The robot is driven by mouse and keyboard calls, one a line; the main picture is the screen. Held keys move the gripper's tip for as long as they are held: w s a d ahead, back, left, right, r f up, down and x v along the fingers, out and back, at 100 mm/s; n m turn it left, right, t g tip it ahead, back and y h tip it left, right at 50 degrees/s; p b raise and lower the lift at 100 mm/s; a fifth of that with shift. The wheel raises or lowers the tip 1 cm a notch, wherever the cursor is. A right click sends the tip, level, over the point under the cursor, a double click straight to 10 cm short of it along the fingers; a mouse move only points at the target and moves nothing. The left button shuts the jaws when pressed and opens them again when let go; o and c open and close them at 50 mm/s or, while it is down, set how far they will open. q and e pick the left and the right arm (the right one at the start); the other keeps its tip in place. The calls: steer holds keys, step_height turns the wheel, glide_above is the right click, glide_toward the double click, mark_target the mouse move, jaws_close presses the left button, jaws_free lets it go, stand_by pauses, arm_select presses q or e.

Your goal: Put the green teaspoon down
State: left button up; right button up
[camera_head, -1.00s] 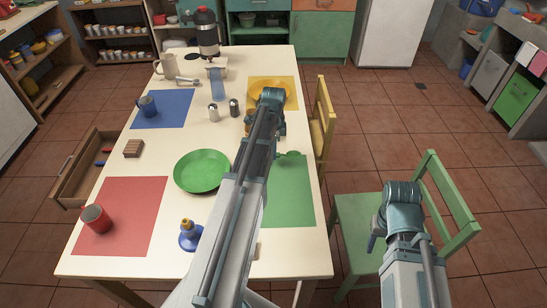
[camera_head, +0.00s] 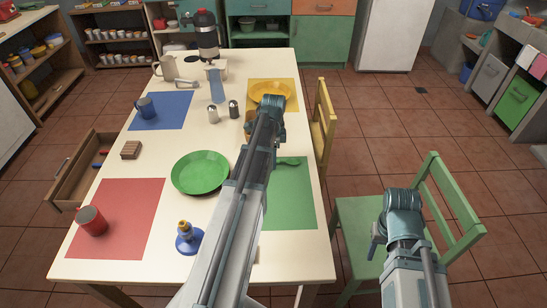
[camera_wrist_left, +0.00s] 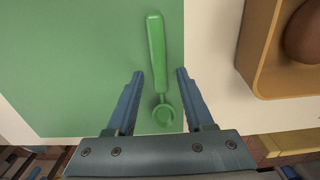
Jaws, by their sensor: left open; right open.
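The green teaspoon (camera_wrist_left: 156,55) lies over the green placemat (camera_wrist_left: 85,60) in the left wrist view, its bowl toward my gripper and its handle pointing away. My left gripper (camera_wrist_left: 159,75) is open, one finger on each side of the spoon, with gaps between fingers and spoon. In the head view the spoon (camera_head: 289,161) shows beside my left wrist, on the green placemat (camera_head: 290,205); the left fingertips are hidden behind the arm. My right gripper (camera_head: 376,238) is open and empty beside the green chair, partly hidden by its own wrist.
A green plate (camera_head: 200,172) lies left of my left arm. A wooden box with a brown round item (camera_wrist_left: 306,35) is close to the left gripper. A green chair (camera_head: 365,220) stands right of the table.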

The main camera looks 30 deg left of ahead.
arm_select(q)
steer(key=shift+r, duration=0.1)
step_height(320, 180, up, 12)
steer(key=p, duration=1.2)
steer(key=s+d+n, duration=0.2)
steer(key=s+d, duration=0.3)
steer(key=d, duration=0.5)
steer(key=s+d+n, duration=0.3)
steer(key=s+d, duration=0.3)
steer(key=d, duration=0.4)
steer(key=s+d+n+y, duration=0.1)
steer(key=s+d+n, duration=0.2)
steer(key=s+d, duration=0.3)
steer(key=d, duration=0.5)
steer(key=shift+s+a+r, duration=0.1)
steer(key=shift+s+a, duration=0.05)
